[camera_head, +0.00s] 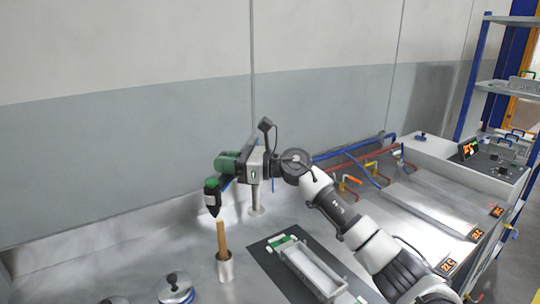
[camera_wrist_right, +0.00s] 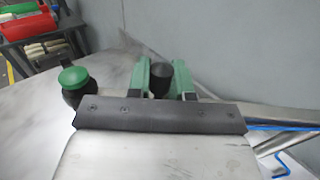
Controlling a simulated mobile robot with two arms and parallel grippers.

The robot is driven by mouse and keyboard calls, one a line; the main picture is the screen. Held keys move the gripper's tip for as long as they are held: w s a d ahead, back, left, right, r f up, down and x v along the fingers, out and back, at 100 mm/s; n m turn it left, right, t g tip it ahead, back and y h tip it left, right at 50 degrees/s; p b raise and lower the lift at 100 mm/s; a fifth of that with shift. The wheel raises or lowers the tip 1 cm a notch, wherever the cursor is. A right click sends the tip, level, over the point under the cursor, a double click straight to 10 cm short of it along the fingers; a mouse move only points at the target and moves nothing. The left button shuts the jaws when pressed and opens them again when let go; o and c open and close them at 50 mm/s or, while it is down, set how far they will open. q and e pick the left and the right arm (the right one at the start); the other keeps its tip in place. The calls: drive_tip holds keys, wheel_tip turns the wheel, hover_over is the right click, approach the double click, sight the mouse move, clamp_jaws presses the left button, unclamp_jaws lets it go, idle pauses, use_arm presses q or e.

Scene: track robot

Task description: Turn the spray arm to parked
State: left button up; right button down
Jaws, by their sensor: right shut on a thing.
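My right gripper (camera_head: 226,163) reaches in from the right, its green fingers level above the metal worktop. In the right wrist view its two fingers are shut on a dark, round-topped part of the spray arm, a black knob (camera_wrist_right: 157,80). The spray arm's post stands on a round base (camera_head: 256,210) just behind and below my gripper; its upper part is mostly hidden. A black nozzle head with a green top (camera_head: 212,197) hangs left of my fingers; it also shows in the wrist view (camera_wrist_right: 75,86). My left gripper is out of view.
A wooden handle (camera_head: 222,238) stands upright in a metal cup (camera_head: 225,268) below the nozzle head. A long metal tray (camera_head: 312,268) lies on a dark mat. A lidded pot (camera_head: 175,288) sits at the front.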

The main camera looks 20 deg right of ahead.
use_arm(q)
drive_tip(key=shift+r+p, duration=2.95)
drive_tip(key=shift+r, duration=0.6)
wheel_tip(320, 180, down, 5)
drive_tip(key=b, duration=0.4)
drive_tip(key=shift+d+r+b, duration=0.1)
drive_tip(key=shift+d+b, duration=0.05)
drive_tip(key=shift+b, duration=0.25)
use_arm(e)
drive_tip(key=w+a+m+t+h, duration=0.4)
drive_tip(key=w+a, duration=0.4)
drive_tip(key=w, duration=0.5)
drive_tip(key=shift+a+m+t+h, duration=0.4)
drive_tip(key=shift+t+h, duration=0.2)
drive_tip(key=shift+h, duration=0.1)
drive_tip(key=c, duration=1)
unclamp_jaws()
drive_tip(key=shift+w, duration=0.15)
drive_tip(key=shift+c, duration=0.2)
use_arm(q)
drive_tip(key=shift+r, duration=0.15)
use_arm(e)
drive_tip(key=shift+d, duration=0.15)
